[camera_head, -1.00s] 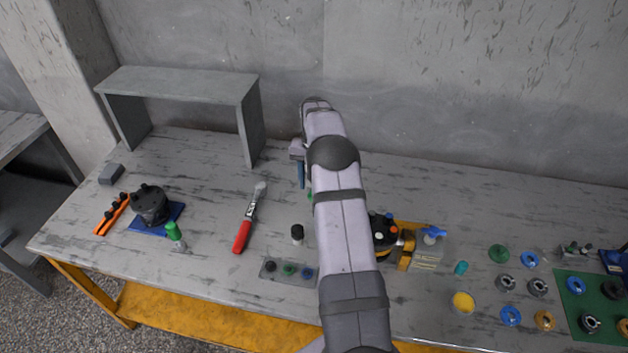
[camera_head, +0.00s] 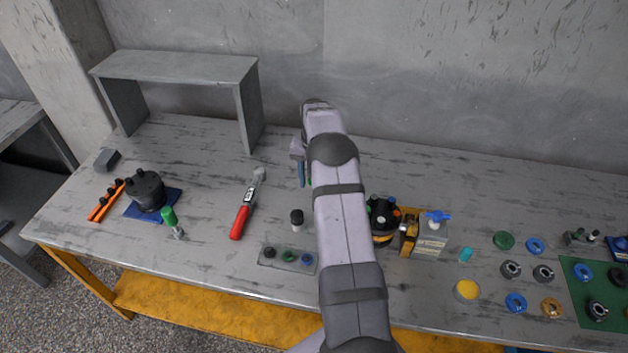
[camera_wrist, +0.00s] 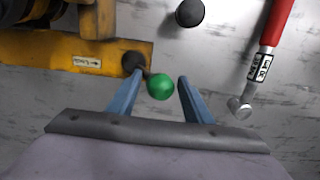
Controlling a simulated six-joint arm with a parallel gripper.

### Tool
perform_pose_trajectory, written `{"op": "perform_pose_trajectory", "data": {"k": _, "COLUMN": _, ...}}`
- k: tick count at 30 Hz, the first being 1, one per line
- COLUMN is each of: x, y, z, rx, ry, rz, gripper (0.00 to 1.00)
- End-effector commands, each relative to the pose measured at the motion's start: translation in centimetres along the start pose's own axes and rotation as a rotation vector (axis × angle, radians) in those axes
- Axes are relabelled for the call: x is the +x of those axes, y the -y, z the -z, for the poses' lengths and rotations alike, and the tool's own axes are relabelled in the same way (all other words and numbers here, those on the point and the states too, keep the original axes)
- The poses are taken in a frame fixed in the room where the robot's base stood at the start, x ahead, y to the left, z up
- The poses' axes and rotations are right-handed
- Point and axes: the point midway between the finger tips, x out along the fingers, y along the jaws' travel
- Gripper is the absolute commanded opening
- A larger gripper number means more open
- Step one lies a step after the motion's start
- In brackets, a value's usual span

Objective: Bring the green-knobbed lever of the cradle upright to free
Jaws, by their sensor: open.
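The cradle (camera_wrist: 75,60) is yellow, with a black-and-yellow body on it, at the upper left of the wrist view. Its lever has a dark pivot (camera_wrist: 133,62) at the cradle's corner and a round green knob (camera_wrist: 160,87). The knob lies low and to the side of the pivot, so the lever looks tilted rather than upright. My gripper (camera_wrist: 159,80) is open, with a blue finger on either side of the knob and gaps visible. In the head view, my arm hides most of the lever; my gripper's blue finger (camera_head: 301,174) shows left of it.
A red-handled wrench (camera_head: 241,221) and a black-capped part (camera_head: 297,217) lie left of my arm. A grey shelf (camera_head: 175,65) stands at the back left. Several loose rings lie at the right.

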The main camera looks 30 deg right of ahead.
Motion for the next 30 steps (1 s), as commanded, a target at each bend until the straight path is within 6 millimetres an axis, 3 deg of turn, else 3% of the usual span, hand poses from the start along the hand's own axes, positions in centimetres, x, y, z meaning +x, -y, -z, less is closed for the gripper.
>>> {"op": "perform_pose_trajectory", "data": {"k": 2, "x": 0.1, "y": 0.0, "z": -0.1, "rx": 0.000, "ry": 0.002, "rz": 0.000, "gripper": 0.45}}
{"op": "perform_pose_trajectory", "data": {"k": 5, "x": 0.1, "y": 0.1, "z": -0.1, "rx": 0.000, "ry": 0.002, "rz": 0.001, "gripper": 0.27}}
{"op": "perform_pose_trajectory", "data": {"k": 16, "x": -0.1, "y": 0.2, "z": -0.1, "rx": -0.001, "ry": 0.001, "rz": 0.005, "gripper": 0.27}}
{"op": "perform_pose_trajectory", "data": {"k": 30, "x": -0.8, "y": -1.2, "z": 0.0, "rx": 0.000, "ry": -0.001, "rz": 0.003, "gripper": 0.22}}
